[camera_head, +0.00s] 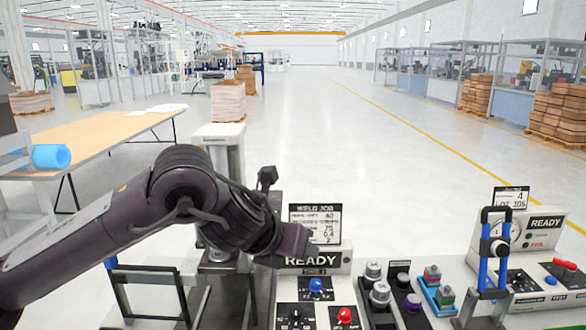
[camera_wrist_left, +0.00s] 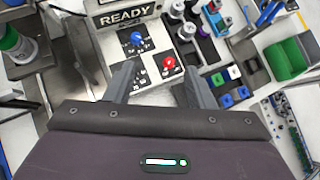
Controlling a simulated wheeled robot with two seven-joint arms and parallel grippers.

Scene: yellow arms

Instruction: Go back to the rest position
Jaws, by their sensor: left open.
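My left arm reaches in from the left in the head view. My left gripper (camera_head: 287,215) is in front of the weld job control box (camera_head: 330,262), partly overlapping it in the picture. In the left wrist view my left gripper (camera_wrist_left: 158,85) has its two grey fingers apart, with nothing held between them. Beyond the fingers lie the control panel's blue knob (camera_wrist_left: 137,38) and red knob (camera_wrist_left: 168,64). My right gripper is not in view.
Grey and coloured parts in holders (camera_head: 440,293) stand right of the box. A second READY station (camera_head: 545,224) with a blue-posted fixture (camera_head: 487,250) is farther right. A wooden table (camera_head: 95,140) with a blue roll (camera_head: 51,157) is at left. The aisle floor behind is clear.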

